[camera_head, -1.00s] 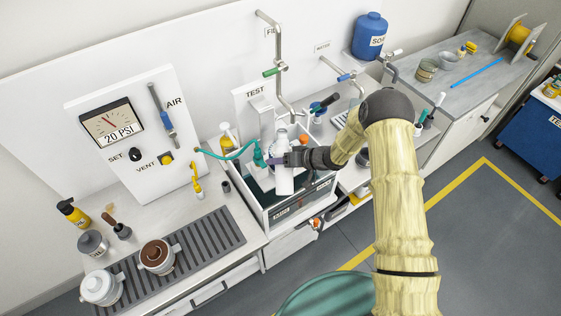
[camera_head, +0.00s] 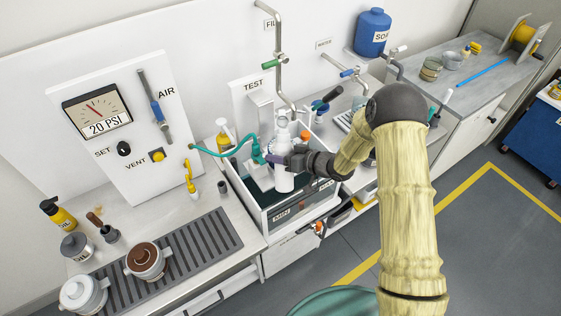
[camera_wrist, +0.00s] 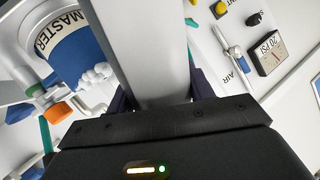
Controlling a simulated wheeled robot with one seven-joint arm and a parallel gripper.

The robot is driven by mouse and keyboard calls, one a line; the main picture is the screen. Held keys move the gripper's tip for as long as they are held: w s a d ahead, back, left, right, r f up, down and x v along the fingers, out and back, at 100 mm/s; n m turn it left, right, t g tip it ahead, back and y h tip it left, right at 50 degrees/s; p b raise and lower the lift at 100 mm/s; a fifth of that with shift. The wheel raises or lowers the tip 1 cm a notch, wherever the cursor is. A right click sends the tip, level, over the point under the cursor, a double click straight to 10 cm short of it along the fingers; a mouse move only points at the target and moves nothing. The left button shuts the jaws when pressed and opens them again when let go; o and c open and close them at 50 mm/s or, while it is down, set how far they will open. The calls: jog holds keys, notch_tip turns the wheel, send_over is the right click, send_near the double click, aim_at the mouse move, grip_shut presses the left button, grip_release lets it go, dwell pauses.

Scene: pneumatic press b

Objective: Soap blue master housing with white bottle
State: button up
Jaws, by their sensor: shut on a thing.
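My gripper (camera_head: 284,159) is shut on the white bottle (camera_head: 284,179) and holds it over the test tank (camera_head: 262,215). In the wrist view the bottle (camera_wrist: 148,45) is a pale grey-white body between my dark fingers, running up out of the picture. The blue master housing (camera_wrist: 78,52), with a MASTER label, shows at the upper left of the wrist view, beside the bottle. Small white lumps (camera_wrist: 95,76) lie against the housing and look like foam. In the head view the bottle and gripper largely hide the housing.
A teal hose (camera_head: 225,154) runs from the air panel (camera_head: 130,135) to a teal fitting beside the bottle. A pipe (camera_head: 280,75) with a green valve rises behind the tank. A blue soap container (camera_head: 371,33) sits at the back. Pots stand on the left counter.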

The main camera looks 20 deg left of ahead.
jog(key=shift+r+t+b, duration=0.1)
jog(key=shift+t+b, duration=0.2)
jog(key=shift+b, duration=0.15)
dwell(0.5)
